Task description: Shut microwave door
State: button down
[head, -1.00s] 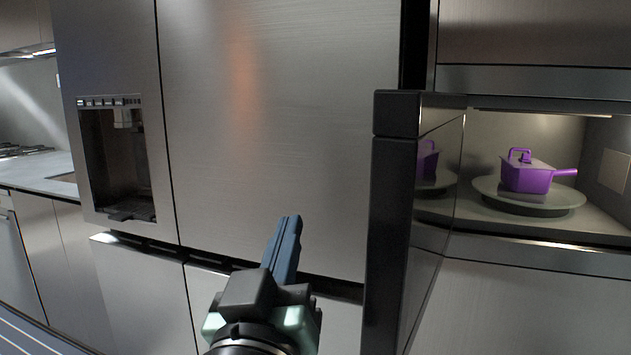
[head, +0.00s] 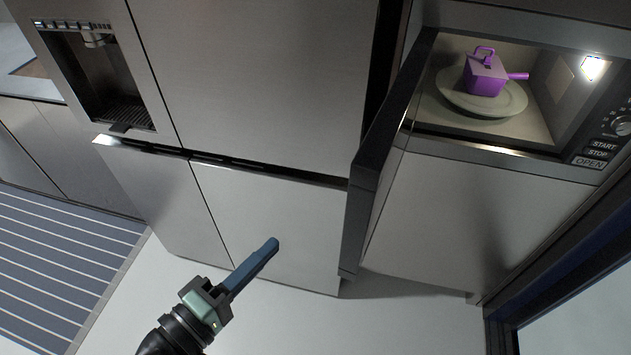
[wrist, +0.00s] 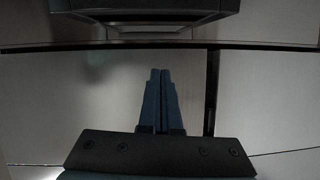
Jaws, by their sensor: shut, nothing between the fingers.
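The microwave (head: 490,155) is built in at the upper right of the head view. Its door (head: 362,205) stands wide open at the left of the opening, seen nearly edge-on as a dark panel. Inside, a purple lidded pot (head: 486,78) sits on a round plate (head: 455,92). My gripper (head: 272,243) is shut and empty, left of the door and apart from it, in front of the fridge's lower doors. In the wrist view, the shut fingers (wrist: 160,72) point toward grey panels. A dark framed part (wrist: 150,18) shows at the top; I cannot tell what it is.
A steel fridge (head: 265,80) with a dispenser (head: 100,75) fills the left and middle. The microwave's buttons (head: 597,152) are at the right. A striped runner (head: 60,250) lies at lower left. Pale floor (head: 400,325) is clear below the cabinets.

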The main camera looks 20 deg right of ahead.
jog(key=w+d+r+h+p, duration=0.1)
jog(key=d+p, duration=0.5)
jog(key=d, duration=0.4)
jog(key=shift+d+r+n, duration=0.25)
jog(key=shift+d+n, duration=0.05)
jog(key=shift+d, duration=0.05)
